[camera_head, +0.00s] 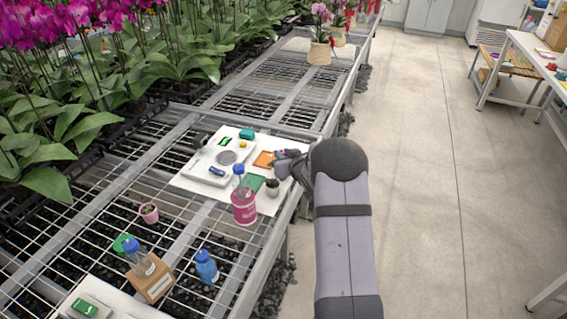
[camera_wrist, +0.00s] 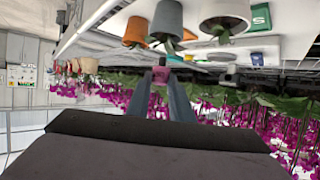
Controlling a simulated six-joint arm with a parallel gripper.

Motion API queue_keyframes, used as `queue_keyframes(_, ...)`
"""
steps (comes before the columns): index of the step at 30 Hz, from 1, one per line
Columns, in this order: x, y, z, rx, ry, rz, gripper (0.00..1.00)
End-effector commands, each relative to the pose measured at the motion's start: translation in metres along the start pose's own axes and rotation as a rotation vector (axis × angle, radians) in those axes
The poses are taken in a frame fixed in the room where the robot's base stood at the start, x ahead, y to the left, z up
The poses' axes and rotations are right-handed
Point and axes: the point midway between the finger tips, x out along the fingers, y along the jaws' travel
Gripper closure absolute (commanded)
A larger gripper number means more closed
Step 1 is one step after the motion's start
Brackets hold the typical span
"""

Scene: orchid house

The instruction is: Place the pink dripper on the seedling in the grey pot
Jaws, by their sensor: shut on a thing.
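My gripper (camera_wrist: 161,72) is shut on the small pink dripper (camera_wrist: 161,75), seen between the fingertips in the wrist view, which is upside down. In the head view my gripper (camera_head: 284,156) is over the right edge of the white board, with a bit of pink at its tip. The grey pot (camera_wrist: 167,18) stands close to the gripper in the wrist view, its green seedling (camera_wrist: 171,44) just beside the fingertips. The dripper looks apart from the seedling. In the head view I cannot make out the grey pot clearly at the gripper.
A terracotta pot (camera_wrist: 137,31) and a white pot (camera_wrist: 224,11) stand on either side of the grey pot. The white board (camera_head: 190,184) also holds coloured cards and a tray. A magenta tub (camera_head: 244,208) and blue-capped bottles stand nearer. Orchids fill the left.

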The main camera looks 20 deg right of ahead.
Motion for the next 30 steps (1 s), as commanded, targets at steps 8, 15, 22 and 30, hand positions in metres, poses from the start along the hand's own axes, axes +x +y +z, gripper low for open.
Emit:
queue_keyframes(8, 0.011, 0.0, 0.03, 0.002, -0.004, 0.0, 1.0)
queue_keyframes(15, 0.013, 0.0, 0.033, 0.001, -0.001, 0.001, 1.0)
queue_keyframes(22, 0.015, 0.0, 0.037, 0.001, -0.002, 0.001, 1.0)
queue_keyframes(30, 0.014, 0.0, 0.036, 0.001, -0.002, 0.001, 0.62)
